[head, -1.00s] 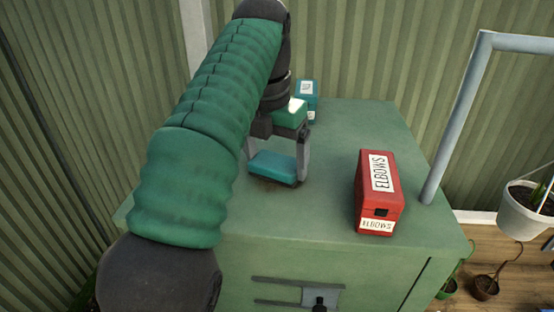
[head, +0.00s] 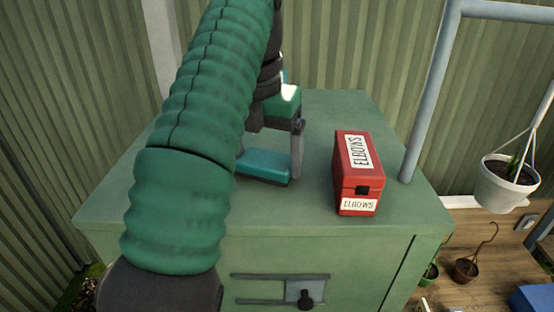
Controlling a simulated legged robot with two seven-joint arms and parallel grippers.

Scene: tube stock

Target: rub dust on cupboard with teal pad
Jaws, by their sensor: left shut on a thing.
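My left gripper (head: 270,158) is shut on the teal pad (head: 264,165), a flat block held low at the top of the green cupboard (head: 290,207). The right finger shows beside the pad; the other is hidden behind my green-sleeved arm. The pad appears to touch the top or be just above it; I cannot tell which. I cannot make out dust clearly; only a thin dark edge shows under the pad. My right gripper is not in view.
A red box (head: 348,185) labelled ELBOWS stands on the cupboard, right of the pad. A grey pipe frame (head: 428,100) rises by the right edge. A white hanging pot (head: 508,186) is further right. The cupboard top's front strip is clear.

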